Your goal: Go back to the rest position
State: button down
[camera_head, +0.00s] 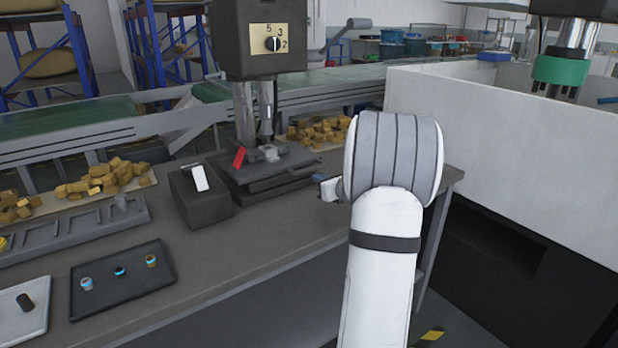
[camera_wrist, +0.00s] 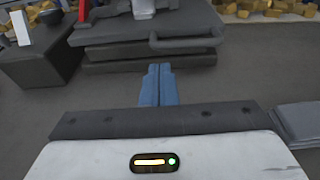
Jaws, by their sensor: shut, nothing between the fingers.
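My gripper shows in the wrist view (camera_wrist: 157,80), with its two blue fingers pressed together and nothing between them. It points over the grey bench top, towards the front of a dark stepped machine base (camera_wrist: 140,50). In the head view my white and grey arm stands at the right of the bench and hides most of the gripper. Only a small blue and white part of the gripper (camera_head: 322,184) shows left of the arm, close to the machine base.
A drill-like machine (camera_head: 257,40) stands on the bench (camera_head: 260,235). A dark block (camera_head: 205,205) with a white lever is beside it. A dark tray (camera_head: 122,300) with small ringed parts lies at front left. A white-walled tank (camera_head: 490,120) rises at right. The bench front is clear.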

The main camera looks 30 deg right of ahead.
jog(key=v, duration=0.6)
jog(key=s+a+r+n+g+y+p, duration=0.25)
jog(key=a+n, duration=0.35)
jog(key=a, duration=0.3)
jog(key=s+a+r+n+g+y+p, duration=0.1)
jog(key=a+n+g+y+p, duration=0.15)
jog(key=a+n, duration=0.45)
jog(key=s+a+r+n+g+y+p, duration=0.1)
jog(key=s+a+r+n+g+p, duration=0.2)
jog(key=a, duration=0.9)
jog(key=s+a+r+n+g+h+p, duration=0.1)
jog(key=s+a+n+g+h+p, duration=0.1)
jog(key=s+n, duration=0.6)
jog(key=s+a+r+n+g+h+p, duration=0.1)
jog(key=s+a+n+g+h+p, duration=0.2)
jog(key=s+n, duration=0.6)
jog(key=a+n+h, duration=0.1)
jog(key=n, duration=0.1)
jog(key=shift+a+n, duration=0.25)
jog(key=shift+n, duration=0.15)
